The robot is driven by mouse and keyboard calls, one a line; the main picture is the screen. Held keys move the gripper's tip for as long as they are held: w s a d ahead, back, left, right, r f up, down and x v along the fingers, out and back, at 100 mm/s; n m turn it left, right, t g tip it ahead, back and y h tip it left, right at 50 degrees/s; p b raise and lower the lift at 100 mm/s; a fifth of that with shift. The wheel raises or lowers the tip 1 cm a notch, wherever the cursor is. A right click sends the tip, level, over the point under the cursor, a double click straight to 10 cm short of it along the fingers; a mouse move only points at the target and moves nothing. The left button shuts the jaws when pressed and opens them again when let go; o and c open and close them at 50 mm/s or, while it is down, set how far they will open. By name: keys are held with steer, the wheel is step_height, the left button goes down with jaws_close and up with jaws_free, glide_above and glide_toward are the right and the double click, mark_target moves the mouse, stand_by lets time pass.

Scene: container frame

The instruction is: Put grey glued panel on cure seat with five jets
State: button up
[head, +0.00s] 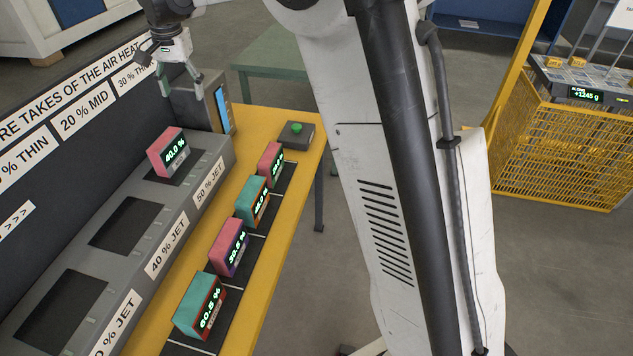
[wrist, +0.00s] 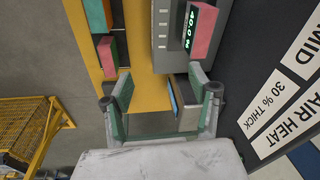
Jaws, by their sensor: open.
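No grey glued panel and no seat marked with five jets can be made out. The grey bench unit has dark recessed seats, with labels including 50 % JET (head: 208,183) and 40 % JET (head: 167,245). A pink block (head: 166,152) reading 40.0 % sits on the farthest seat; it also shows in the wrist view (wrist: 202,30). The 40 % JET seat (head: 127,223) is empty, as is the nearer seat (head: 60,312). My gripper (head: 181,84) is open and empty, above the unit's far end. Its two fingers show apart in the wrist view (wrist: 161,84).
Pink and teal blocks with displays stand in a row on the yellow table, the nearest teal one (head: 199,305) reading about 60.5 %. A green button box (head: 296,135) stands at the far end. A sign board (head: 60,130) backs the unit; a yellow basket (head: 555,150) stands right.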

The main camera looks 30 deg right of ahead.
steer(key=s+d+r+n+t, duration=0.1)
steer(key=s+d+r, duration=0.15)
steer(key=s, duration=0.35)
steer(key=s+d+r+n+t, duration=0.1)
steer(key=s+d, duration=0.3)
steer(key=s, duration=0.3)
steer(key=s+d+r+n, duration=0.1)
steer(key=s+d+r, duration=0.15)
steer(key=s, duration=0.35)
steer(key=s+d+f+n+t, duration=0.1)
steer(key=s+d+f, duration=0.1)
steer(key=s, duration=0.5)
steer(key=s+d+f+n+t, duration=0.1)
steer(key=s+d+f, duration=0.1)
steer(key=s+f, duration=0.2)
steer(key=s+d+f+n+t, duration=0.1)
steer(key=s+d+f, duration=0.1)
steer(key=s, duration=0.8)
steer(key=shift+d+f, duration=0.35)
steer(key=shift+f, duration=0.4)
step_height(320, 180, down, 6)
steer(key=b, duration=0.6)
steer(key=shift+r, duration=0.15)
